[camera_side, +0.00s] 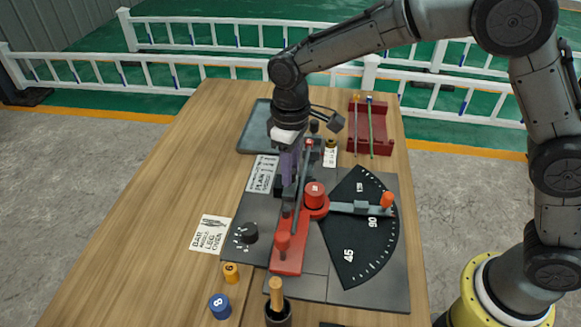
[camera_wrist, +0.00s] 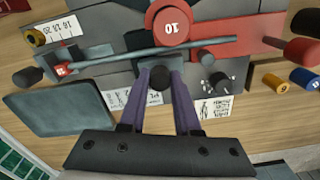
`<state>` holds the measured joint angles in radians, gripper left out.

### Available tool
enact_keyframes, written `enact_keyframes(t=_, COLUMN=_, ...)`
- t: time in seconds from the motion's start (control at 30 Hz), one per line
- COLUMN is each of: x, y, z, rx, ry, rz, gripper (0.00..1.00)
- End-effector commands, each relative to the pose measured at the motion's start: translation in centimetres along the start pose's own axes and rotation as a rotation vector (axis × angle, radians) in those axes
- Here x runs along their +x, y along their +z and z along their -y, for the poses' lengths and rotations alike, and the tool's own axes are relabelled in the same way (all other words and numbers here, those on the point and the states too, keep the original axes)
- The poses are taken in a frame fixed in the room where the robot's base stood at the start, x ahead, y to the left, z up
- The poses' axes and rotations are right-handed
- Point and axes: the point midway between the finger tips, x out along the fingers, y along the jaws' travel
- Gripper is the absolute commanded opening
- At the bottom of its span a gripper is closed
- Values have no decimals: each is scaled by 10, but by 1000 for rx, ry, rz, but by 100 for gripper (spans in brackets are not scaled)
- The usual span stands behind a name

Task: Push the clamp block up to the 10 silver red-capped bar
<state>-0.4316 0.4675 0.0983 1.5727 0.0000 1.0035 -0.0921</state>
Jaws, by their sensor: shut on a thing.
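My gripper (camera_side: 288,178) points down over the bending plate, its purple fingers shut on the dark round knob (camera_wrist: 158,77) of the clamp block. The clamp block is dark and mostly hidden by the fingers; I cannot tell if it touches the bar. The silver bar (camera_wrist: 130,52) lies across the plate just beyond the knob in the wrist view, its red cap (camera_wrist: 62,70) at the left end. In the side view the bar (camera_side: 302,190) runs beside my fingers, with its red cap (camera_side: 309,142) at the far end. It passes alongside the red 10 pin (camera_side: 315,190).
The red bending arm (camera_side: 287,255) lies over the plate beside a black angle dial (camera_side: 350,250). An orange-knobbed lever (camera_side: 387,199) crosses the dial. A black knob (camera_side: 251,232) stands at the plate's left. A red rack (camera_side: 356,140) holds bars, and a grey tray (camera_side: 250,140) lies behind.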

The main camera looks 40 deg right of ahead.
Motion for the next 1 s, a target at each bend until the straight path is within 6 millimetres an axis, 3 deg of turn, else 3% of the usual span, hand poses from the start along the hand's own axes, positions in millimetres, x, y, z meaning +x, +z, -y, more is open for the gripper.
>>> enact_keyframes(t=0.77, x=-1, y=13, z=-4, rx=-1, ry=0, rz=4, gripper=0)
enact_keyframes(t=0.8, x=-1, y=13, z=-4, rx=0, ry=0, rz=4, gripper=35)
enact_keyframes(t=0.93, x=-1, y=13, z=-3, rx=0, ry=0, rz=3, gripper=58)
enact_keyframes(t=1.0, x=-1, y=12, z=-3, rx=0, ry=0, rz=2, gripper=62)
